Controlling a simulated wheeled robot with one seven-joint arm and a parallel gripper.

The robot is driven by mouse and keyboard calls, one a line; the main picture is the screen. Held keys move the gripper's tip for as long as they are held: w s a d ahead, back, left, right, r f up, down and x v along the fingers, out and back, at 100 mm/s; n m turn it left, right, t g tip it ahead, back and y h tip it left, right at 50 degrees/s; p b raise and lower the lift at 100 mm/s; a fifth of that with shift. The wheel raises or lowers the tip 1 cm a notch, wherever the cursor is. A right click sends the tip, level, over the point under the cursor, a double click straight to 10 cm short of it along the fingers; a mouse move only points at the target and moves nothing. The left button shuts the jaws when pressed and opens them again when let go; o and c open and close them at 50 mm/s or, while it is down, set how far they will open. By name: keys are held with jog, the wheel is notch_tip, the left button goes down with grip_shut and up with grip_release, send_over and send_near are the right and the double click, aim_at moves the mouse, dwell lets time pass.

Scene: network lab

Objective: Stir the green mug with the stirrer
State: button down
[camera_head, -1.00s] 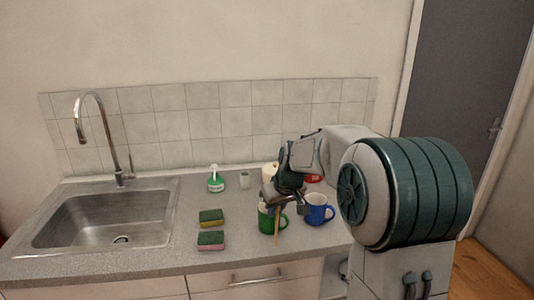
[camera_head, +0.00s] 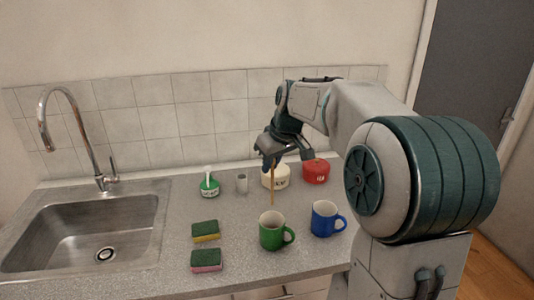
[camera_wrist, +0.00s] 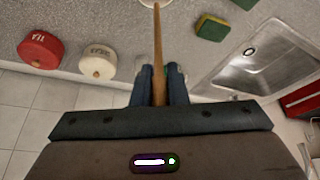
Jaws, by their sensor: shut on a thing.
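My gripper (camera_head: 272,163) is shut on a thin wooden stirrer (camera_head: 273,188), which hangs down nearly upright. In the head view the stirrer's lower end shows just above and behind the green mug (camera_head: 270,236), apart from its rim. The green mug stands upright on the counter with its handle to the right. In the wrist view the stirrer (camera_wrist: 157,45) runs out between the two fingers (camera_wrist: 158,88). A pale edge at the top of that view, by the stirrer's tip, is too cut off to name.
A blue mug (camera_head: 323,219) stands right of the green mug. A white canister (camera_head: 275,181) and a red canister (camera_head: 316,174) stand behind.

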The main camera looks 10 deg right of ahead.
jog(key=shift+s+f+b, duration=0.1)
jog(key=shift+f+b, duration=0.3)
notch_tip(320, 180, down, 13)
jog(key=b, duration=1)
dwell(0.5)
